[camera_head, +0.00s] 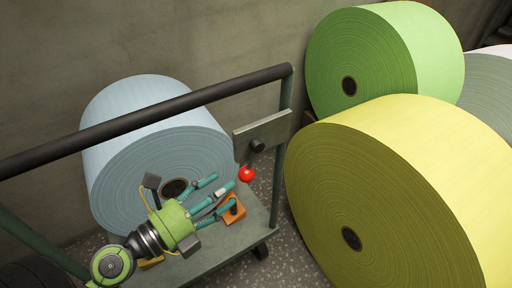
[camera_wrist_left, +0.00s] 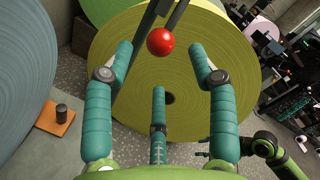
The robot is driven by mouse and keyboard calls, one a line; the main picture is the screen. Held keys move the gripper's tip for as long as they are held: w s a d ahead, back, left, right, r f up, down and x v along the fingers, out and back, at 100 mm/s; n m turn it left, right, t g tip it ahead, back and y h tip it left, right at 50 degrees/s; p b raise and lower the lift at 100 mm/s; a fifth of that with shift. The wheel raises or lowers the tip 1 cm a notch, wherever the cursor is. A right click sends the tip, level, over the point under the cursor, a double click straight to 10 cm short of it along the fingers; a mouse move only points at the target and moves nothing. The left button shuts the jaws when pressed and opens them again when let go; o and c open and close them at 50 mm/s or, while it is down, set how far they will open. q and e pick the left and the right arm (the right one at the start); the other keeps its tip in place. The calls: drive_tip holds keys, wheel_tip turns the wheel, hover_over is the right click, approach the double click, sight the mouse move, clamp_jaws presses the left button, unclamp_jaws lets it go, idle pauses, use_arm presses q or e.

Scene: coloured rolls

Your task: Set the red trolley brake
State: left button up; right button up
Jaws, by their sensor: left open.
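The red ball-shaped brake knob (camera_head: 247,174) is at the right side of the trolley, below a grey plate with a black knob. My left gripper (camera_head: 226,189) reaches over the trolley deck (camera_head: 215,250) from the lower left, its teal fingers pointing at the red knob. In the left wrist view, the red knob (camera_wrist_left: 160,41) shows between the two upper fingers, near their tips, with the third finger below. The fingers are spread and empty; I see no contact with the knob. The knob's lever is mostly hidden. My right gripper is not clearly seen.
A pale blue roll (camera_head: 150,110) stands behind the trolley's black handle bar (camera_head: 150,120). A big yellow roll (camera_head: 400,190) and a green roll (camera_head: 385,60) stand to the right. Speckled floor shows between trolley and yellow roll.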

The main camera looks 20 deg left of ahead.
sight(240, 179)
use_arm(q)
drive_tip(key=shift+p+x, duration=0.6)
drive_tip(key=shift+x, duration=2.9)
clamp_jaws()
use_arm(e)
drive_tip(key=f, duration=0.3)
drive_tip(key=shift+s+f, duration=0.4)
